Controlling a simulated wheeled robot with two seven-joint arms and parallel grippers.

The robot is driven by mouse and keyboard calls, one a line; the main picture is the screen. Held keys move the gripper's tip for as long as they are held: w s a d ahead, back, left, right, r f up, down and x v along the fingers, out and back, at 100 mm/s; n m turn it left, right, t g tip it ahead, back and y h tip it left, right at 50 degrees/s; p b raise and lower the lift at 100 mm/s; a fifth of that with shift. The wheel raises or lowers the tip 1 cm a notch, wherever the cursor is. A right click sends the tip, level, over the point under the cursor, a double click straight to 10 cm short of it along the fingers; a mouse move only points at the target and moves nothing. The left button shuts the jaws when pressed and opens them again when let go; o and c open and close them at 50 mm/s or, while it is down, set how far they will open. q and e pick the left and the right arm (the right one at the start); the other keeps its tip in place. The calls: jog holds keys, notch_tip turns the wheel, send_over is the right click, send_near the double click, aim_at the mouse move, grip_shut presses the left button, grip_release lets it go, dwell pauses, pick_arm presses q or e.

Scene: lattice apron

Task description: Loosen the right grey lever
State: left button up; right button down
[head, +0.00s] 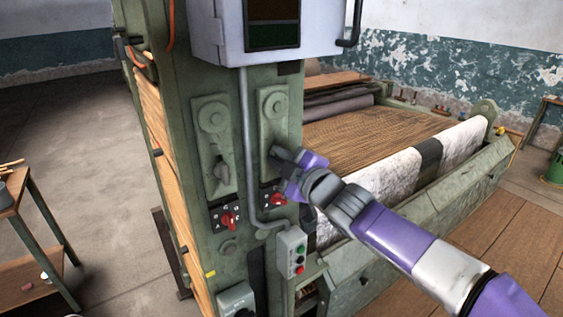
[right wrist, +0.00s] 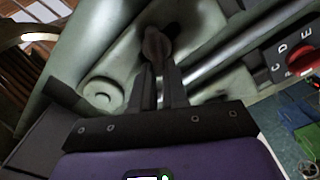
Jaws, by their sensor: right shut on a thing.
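The right grey lever (right wrist: 154,46) shows in the right wrist view between the tips of my right gripper (right wrist: 159,70). The fingers are shut on it. In the head view my right gripper (head: 279,156) reaches in from the right to the lower part of the right green plate (head: 272,122), and hides the lever there. The left grey lever (head: 221,167) is in plain view on the left green plate (head: 211,130), with no gripper near it. My left gripper is in neither view.
Red rotary knobs (head: 228,220) sit below the plates, one close under my right gripper. A grey conduit (head: 246,150) runs between the plates down to a push-button box (head: 292,252). A grey cabinet (head: 222,40) overhangs above. The machine's cloth bed (head: 385,160) lies behind my right arm.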

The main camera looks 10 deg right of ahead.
jog(key=shift+f+n, duration=0.15)
jog(key=shift+n, duration=0.35)
jog(key=c, duration=1.1)
grip_release()
jog(key=shift+c, duration=0.2)
jog(key=p+v, duration=0.1)
jog(key=v, duration=0.6)
jog(key=shift+s+p, duration=0.3)
jog(key=shift+p, duration=0.05)
